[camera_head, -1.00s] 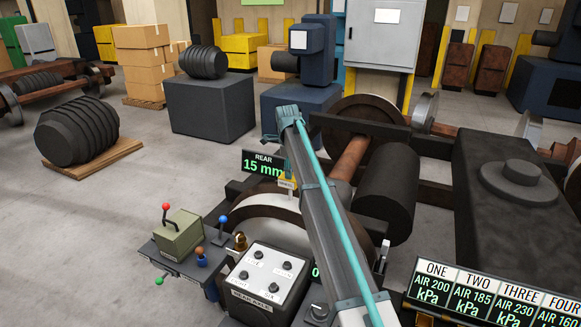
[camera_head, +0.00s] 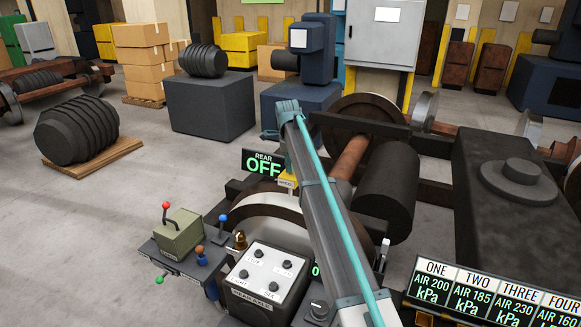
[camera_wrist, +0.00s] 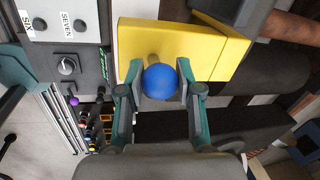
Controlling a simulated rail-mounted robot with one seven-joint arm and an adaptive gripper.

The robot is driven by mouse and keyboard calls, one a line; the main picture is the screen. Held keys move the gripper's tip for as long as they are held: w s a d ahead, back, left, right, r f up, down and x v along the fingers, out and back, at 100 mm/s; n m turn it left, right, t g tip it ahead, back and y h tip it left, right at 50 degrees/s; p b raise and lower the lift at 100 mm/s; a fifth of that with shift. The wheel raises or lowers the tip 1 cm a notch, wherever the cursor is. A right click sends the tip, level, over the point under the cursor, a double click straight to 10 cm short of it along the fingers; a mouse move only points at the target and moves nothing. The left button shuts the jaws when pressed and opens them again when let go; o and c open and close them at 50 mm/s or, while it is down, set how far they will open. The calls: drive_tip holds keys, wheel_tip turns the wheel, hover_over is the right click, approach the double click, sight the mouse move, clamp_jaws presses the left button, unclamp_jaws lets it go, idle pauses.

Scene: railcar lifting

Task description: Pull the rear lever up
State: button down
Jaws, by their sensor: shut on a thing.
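In the wrist view a lever with a round blue knob (camera_wrist: 160,82) stands on a yellow box (camera_wrist: 214,50). My gripper (camera_wrist: 160,90) has its two teal-and-grey fingers on either side of the knob and is shut on it. In the head view my own arm hides the gripper and the knob. Part of the yellow box (camera_head: 288,181) shows beside my arm, above the wheel. Next to it a black display (camera_head: 264,162) reads REAR OFF.
A grey push-button panel (camera_head: 262,282) labelled REAR AXLE stands in front. Left of it a green box (camera_head: 177,236) carries a red-knobbed lever. A dark cylinder (camera_head: 387,190) lies right of my arm. A row of air-pressure displays (camera_head: 490,295) stands lower right. Open floor lies left.

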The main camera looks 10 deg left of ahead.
drive_tip(key=shift+w+r, duration=0.1)
drive_tip(key=shift+r, duration=1.35)
drive_tip(key=c, duration=0.8)
unclamp_jaws()
drive_tip(key=shift+r, duration=0.1)
drive_tip(key=shift+o, duration=0.3)
wheel_tip(320, 180, up, 12)
drive_tip(key=s, duration=0.2)
drive_tip(key=shift+s+a+f, duration=0.15)
drive_tip(key=shift+s+f, duration=0.05)
